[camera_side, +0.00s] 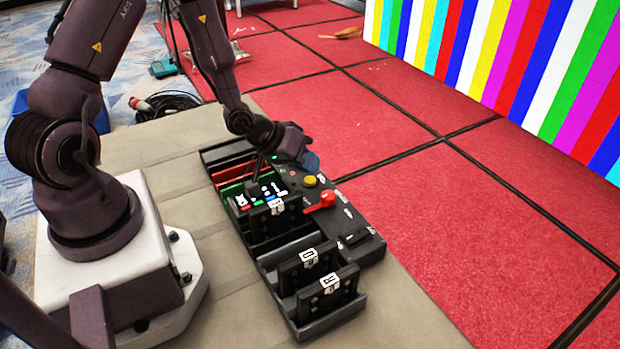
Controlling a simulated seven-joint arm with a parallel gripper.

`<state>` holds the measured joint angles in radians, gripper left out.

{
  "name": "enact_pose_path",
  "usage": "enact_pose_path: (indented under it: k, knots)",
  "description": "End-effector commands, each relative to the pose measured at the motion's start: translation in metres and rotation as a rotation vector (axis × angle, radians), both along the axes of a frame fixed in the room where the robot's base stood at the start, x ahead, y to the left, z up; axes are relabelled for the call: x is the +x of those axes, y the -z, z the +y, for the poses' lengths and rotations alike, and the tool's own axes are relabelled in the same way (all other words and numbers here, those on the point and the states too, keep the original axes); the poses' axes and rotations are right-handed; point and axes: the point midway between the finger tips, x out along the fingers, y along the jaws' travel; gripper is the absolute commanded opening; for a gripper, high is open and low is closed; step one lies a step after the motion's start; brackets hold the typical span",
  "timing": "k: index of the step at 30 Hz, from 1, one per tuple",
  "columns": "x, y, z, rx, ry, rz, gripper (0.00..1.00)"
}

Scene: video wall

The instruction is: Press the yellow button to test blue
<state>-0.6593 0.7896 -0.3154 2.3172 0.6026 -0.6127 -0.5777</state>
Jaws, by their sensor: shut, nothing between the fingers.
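The yellow button (310,181) sits on the black control panel (352,217), near its far end. My gripper (257,178) points down just left of the panel, over the slotted rack, and is apart from the yellow button. It is shut and looks empty, though its fingertips are small and dark here. A red knob or switch (326,200) is beside the yellow button on the near side. The video wall (510,60) shows vertical stripes of several colours, blue among them.
A black rack (262,247) holds dark cartridges, some with white labels, left of the panel. A two-slot holder (330,322) with labelled cartridges (308,262) stands at the near end. Red floor mats (450,220) lie clear to the right. Cables (168,105) lie behind.

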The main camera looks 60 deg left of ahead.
Motion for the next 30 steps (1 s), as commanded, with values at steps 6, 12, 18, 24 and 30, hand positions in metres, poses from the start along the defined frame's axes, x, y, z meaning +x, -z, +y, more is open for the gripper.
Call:
enact_pose_path:
  k: [6,12,18,24,30]
  knots:
    - [0.000,0.000,0.000,0.000,0.000,0.000,0.00]
    - [0.001,-0.010,0.001,0.001,0.000,-0.005,0.00]
    - [0.000,-0.030,0.001,0.002,-0.001,-0.004,0.00]
    - [0.000,-0.047,0.001,0.001,0.000,-0.003,0.00]
    - [0.000,-0.051,0.000,0.001,0.001,0.000,0.00]
